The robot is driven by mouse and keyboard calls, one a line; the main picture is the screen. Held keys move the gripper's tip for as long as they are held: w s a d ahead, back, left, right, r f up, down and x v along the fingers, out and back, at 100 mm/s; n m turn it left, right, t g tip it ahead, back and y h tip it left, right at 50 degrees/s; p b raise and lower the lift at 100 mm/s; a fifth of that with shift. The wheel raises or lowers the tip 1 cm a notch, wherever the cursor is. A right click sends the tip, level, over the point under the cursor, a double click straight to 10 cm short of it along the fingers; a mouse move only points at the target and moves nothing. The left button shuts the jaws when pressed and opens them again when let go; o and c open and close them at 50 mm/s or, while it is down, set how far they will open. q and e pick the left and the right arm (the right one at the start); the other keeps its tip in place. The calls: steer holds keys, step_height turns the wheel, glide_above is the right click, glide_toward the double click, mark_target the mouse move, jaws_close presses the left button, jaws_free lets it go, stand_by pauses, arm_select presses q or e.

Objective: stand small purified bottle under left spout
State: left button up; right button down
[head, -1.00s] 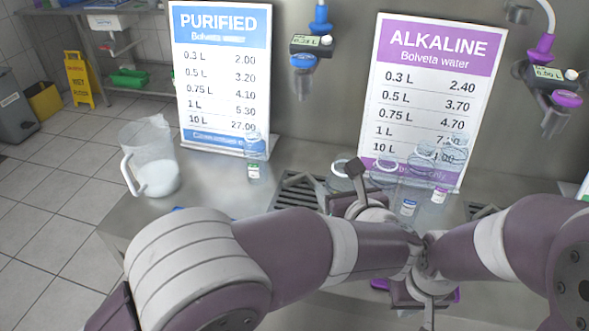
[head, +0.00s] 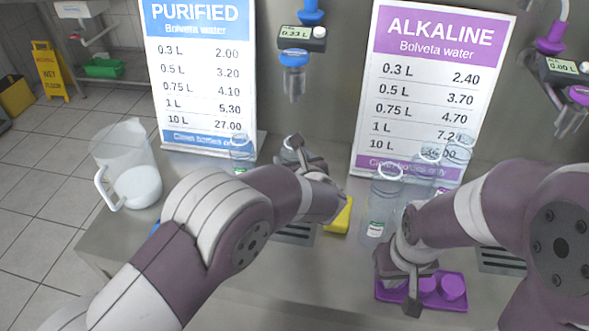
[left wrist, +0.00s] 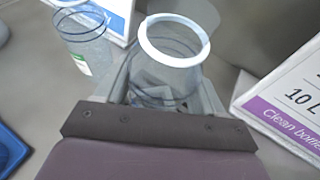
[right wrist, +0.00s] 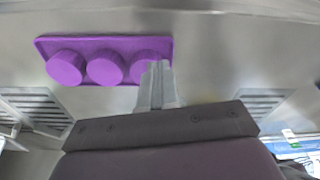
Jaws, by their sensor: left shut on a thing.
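My left gripper (head: 303,152) is shut on a clear bottle with a pale rim (left wrist: 170,62). In the head view this bottle (head: 288,151) is mostly hidden by the gripper. It is below the left spout (head: 294,84), which has a blue collar, with a gap between them. I cannot tell whether its base touches the counter, and its label is hidden. The left drain grille (head: 297,233) is partly covered by my left arm. My right gripper (right wrist: 157,88) is shut and empty, near the purple tray (right wrist: 100,42) with purple caps.
A clear bottle with a green label (head: 242,153) stands left of the held one. Several clear bottles, one in front (head: 381,210), stand before the alkaline sign (head: 430,80). A jug (head: 130,170) stands at the counter's left. A yellow object (head: 340,217) lies near the left grille.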

arm_select(q)
step_height(320, 180, down, 3)
steer(key=shift+r, duration=0.15)
steer(key=shift+f+b, duration=0.2)
steer(key=shift+b, duration=0.15)
arm_select(e)
steer(key=shift+f, duration=0.35)
arm_select(q)
steer(key=o, duration=1)
steer(key=shift+r, duration=0.1)
arm_select(e)
steer(key=shift+r, duration=0.1)
